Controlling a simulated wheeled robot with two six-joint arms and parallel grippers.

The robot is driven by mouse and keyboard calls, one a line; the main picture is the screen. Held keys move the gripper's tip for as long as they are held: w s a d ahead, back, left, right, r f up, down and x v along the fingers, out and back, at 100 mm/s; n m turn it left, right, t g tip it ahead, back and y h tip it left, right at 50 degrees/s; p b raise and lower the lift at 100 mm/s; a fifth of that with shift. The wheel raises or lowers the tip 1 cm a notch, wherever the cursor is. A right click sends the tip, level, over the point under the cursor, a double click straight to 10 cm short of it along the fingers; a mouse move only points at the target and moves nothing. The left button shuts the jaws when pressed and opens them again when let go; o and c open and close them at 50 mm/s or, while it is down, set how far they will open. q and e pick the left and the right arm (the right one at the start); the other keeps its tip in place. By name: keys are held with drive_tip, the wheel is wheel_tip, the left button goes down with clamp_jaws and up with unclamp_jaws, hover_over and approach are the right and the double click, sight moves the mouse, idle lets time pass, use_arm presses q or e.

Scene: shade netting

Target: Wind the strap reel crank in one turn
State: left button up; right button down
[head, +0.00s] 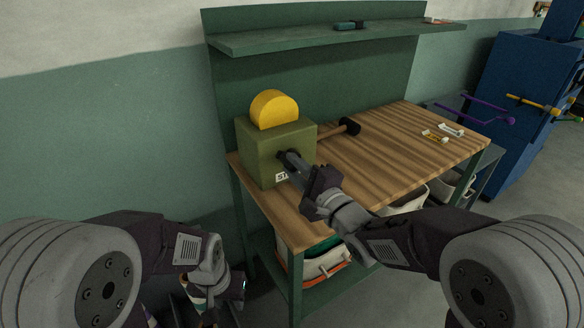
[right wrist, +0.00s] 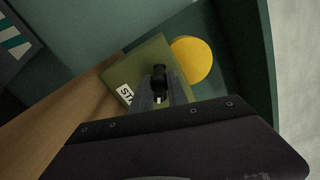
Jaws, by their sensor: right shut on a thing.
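The strap reel is an olive-green box (head: 262,150) with a yellow round part (head: 273,109) on top, at the left end of the wooden bench. In the right wrist view the box (right wrist: 152,55) and yellow part (right wrist: 192,60) show beyond the fingers. My right gripper (head: 288,161) is at the front face of the box, shut on the black crank handle (right wrist: 160,76). The rest of the crank is mostly hidden by the fingers. A white label (head: 282,177) with partly covered letters is on the box. My left gripper (head: 222,302) hangs low at the left, away from the bench; its fingers are unclear.
A green shelf (head: 320,38) is above. White bins (head: 318,264) stand beneath. A blue cabinet (head: 520,100) is at the right.

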use_arm(q)
drive_tip(key=shift+r+p, duration=0.7)
drive_tip(key=shift+r, duration=0.1)
use_arm(e)
drive_tip(key=shift+w+d+r+m, duration=0.25)
drive_tip(key=shift+d+r+m, duration=0.1)
drive_tip(key=shift+m, duration=1)
drive_tip(key=shift+w+d+r+m, duration=0.3)
drive_tip(key=shift+d+m, duration=0.1)
drive_tip(key=shift+m, duration=1)
drive_tip(key=shift+w+d+r+m, duration=0.2)
drive_tip(key=shift+d+r+m, duration=0.15)
drive_tip(key=shift+m, duration=1)
drive_tip(key=c, duration=1.3)
unclamp_jaws()
